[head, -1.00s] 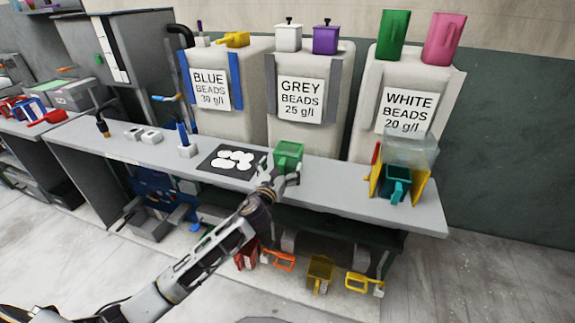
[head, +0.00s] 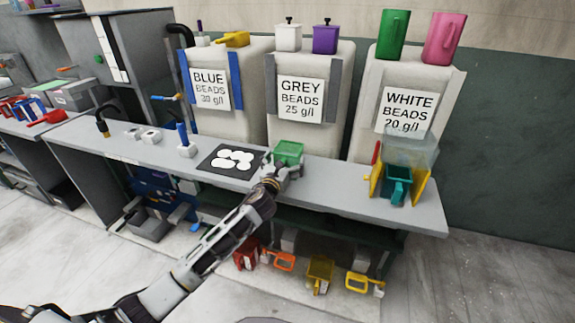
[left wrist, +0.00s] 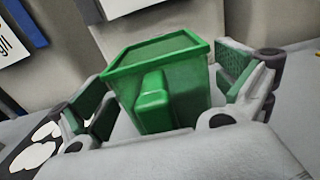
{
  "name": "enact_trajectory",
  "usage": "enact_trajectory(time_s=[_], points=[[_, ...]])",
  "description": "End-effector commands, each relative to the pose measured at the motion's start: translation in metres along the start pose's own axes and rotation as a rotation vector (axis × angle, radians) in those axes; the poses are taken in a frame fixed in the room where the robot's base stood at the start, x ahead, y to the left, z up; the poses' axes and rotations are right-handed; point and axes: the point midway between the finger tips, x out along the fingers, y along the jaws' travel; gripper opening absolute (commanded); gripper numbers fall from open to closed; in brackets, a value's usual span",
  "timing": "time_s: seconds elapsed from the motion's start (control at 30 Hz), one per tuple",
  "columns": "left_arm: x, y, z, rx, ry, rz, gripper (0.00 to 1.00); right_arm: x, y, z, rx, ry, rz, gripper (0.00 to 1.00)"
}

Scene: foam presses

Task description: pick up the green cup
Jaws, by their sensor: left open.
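The green cup (head: 289,152) stands upright on the grey bench, in front of the grey beads bin. In the left wrist view the green cup (left wrist: 163,82) sits between the two open fingers, its handle facing the camera. My left gripper (head: 285,166) is open around the cup, one finger on each side. In the left wrist view my left gripper (left wrist: 165,105) shows a visible gap on the right side; contact on the left side is hard to tell. The gripper hides the cup's lower part in the head view. My right gripper is not in view.
A black mat (head: 205,165) with white discs lies left of the cup. A teal cup (head: 397,186) sits in a yellow holder at right. Another green cup (head: 393,34) and a pink cup (head: 444,38) stand on the white beads bin (head: 406,75).

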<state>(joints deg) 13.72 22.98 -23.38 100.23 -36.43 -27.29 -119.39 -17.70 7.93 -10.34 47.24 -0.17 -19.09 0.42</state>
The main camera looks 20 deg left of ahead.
Motion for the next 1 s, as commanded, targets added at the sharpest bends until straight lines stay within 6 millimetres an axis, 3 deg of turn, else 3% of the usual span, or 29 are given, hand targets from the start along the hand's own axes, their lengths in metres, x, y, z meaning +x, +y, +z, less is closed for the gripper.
enact_trajectory(time_s=[0.2,0.7,1.0], points=[[0.013,-0.0003,0.0,0.0,0.0,-0.001,1.0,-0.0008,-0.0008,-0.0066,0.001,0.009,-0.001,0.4],[0.0141,-0.0004,-0.0001,0.0,0.0,-0.001,1.0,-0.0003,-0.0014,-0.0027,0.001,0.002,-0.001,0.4],[0.0141,-0.0004,-0.0001,0.0,0.0,-0.001,0.64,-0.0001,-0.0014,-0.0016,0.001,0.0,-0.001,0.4]])
